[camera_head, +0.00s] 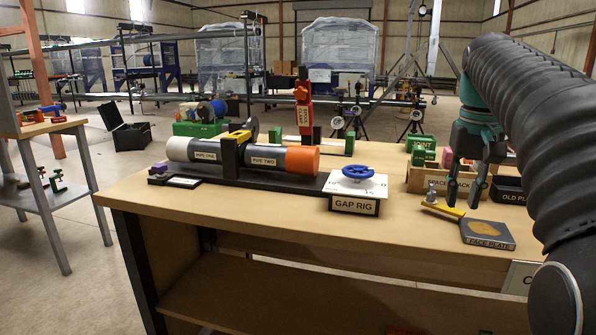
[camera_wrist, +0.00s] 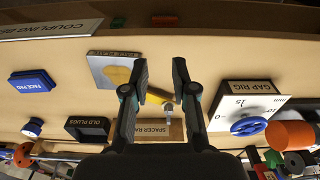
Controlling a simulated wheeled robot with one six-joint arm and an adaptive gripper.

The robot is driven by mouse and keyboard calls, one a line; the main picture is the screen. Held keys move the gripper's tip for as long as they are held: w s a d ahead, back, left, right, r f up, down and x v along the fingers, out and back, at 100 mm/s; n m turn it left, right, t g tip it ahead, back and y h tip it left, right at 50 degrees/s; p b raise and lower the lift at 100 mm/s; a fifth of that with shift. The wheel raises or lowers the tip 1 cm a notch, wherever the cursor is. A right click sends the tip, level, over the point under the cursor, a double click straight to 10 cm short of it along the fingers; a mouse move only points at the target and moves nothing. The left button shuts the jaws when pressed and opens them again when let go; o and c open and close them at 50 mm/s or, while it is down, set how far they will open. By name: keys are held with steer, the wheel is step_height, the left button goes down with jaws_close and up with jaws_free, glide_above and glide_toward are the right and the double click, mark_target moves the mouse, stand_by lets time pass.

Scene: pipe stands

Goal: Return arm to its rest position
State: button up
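My arm reaches in from the right of the head view. My gripper (camera_head: 466,178) points down above the table near the spacer rack; it also shows in the wrist view (camera_wrist: 159,75). Its two fingers are apart, with nothing seen held between them. The wrist view is upside down, with the table surface beyond the fingers. A yellow-handled tool (camera_head: 443,208) lies on the table just left of the gripper in the head view, and it shows between and beyond the fingers in the wrist view (camera_wrist: 158,97). The spacer rack (camera_head: 438,181) is partly hidden by my gripper.
The face plate (camera_head: 488,234) lies at the front right. The old plugs tray (camera_head: 510,188) sits partly behind my arm. The table's front middle is clear.

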steer(key=s+a+f+n+t, duration=0.1)
steer(key=s+a+f+t, duration=0.1)
steer(key=s+a+f, duration=0.4)
steer(key=s+a+f+n+t, duration=0.1)
steer(key=s+a+f+t, duration=0.1)
steer(key=s+a+f, duration=0.5)
steer(key=s+f, duration=0.5)
steer(key=f, duration=0.3)
steer(key=shift+s+a+n+t, duration=0.2)
steer(key=shift+s+n+t, duration=0.1)
steer(key=shift+n+t, duration=0.1)
